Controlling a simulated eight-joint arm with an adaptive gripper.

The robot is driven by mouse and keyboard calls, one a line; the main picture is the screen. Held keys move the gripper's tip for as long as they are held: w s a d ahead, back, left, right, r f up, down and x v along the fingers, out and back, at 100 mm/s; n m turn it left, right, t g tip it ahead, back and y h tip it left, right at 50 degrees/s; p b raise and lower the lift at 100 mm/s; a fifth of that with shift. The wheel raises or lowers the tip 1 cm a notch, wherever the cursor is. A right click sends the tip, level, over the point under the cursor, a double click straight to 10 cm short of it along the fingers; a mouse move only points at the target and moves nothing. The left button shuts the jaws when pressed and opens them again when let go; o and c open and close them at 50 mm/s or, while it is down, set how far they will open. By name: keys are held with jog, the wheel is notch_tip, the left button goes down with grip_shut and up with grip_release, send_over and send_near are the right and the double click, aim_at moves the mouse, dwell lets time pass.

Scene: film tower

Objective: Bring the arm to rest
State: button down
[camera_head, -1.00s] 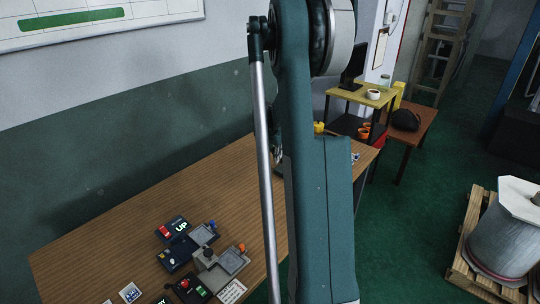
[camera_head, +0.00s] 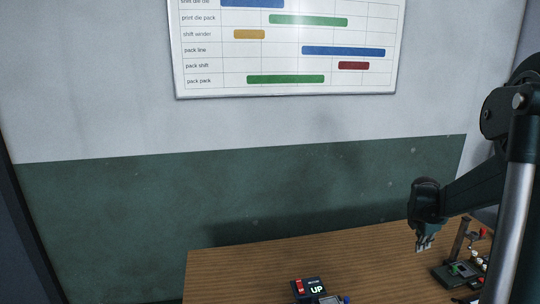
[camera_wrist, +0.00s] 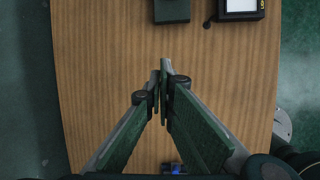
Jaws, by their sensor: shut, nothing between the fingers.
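My gripper (camera_head: 424,246) hangs above the right part of the wooden table (camera_head: 260,268) in the head view, at the end of my dark arm. In the wrist view my gripper (camera_wrist: 161,75) points over the bare table top (camera_wrist: 95,60), its two fingers together at the tips. It is shut and nothing is between the fingers. The fingertips look apart from the dark items at the top of that view.
A dark panel with a red switch and the word UP (camera_head: 309,288) lies at the table's front. A control box (camera_head: 460,271) with coloured knobs stands at right. A wall chart (camera_head: 290,50) hangs behind. In the wrist view a dark block (camera_wrist: 172,10) and a box with a white face (camera_wrist: 240,6) lie ahead.

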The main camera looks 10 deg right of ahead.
jog(key=s+a+r+m+t, duration=0.1)
jog(key=s+a+r+m, duration=0.2)
jog(key=a, duration=0.7)
jog(key=s+a+r+m+t+y, duration=0.1)
jog(key=a+r+m, duration=0.1)
jog(key=a+r, duration=0.5)
jog(key=s+a+r+m+t, duration=0.1)
jog(key=s+a+r+m, duration=0.15)
jog(key=a, duration=0.95)
jog(key=s+a+f+m+t+y, duration=0.1)
jog(key=s+a+m, duration=0.3)
jog(key=s+a, duration=0.4)
jog(key=s+a+f+m+t+y, duration=0.1)
jog(key=s+a+m+y, duration=0.1)
jog(key=s+a+m, duration=0.3)
jog(key=shift+s+a+f, duration=0.25)
jog(key=shift+s+a, duration=1.95)
jog(key=shift+a, duration=2.8)
jog(key=shift+m, duration=0.25)
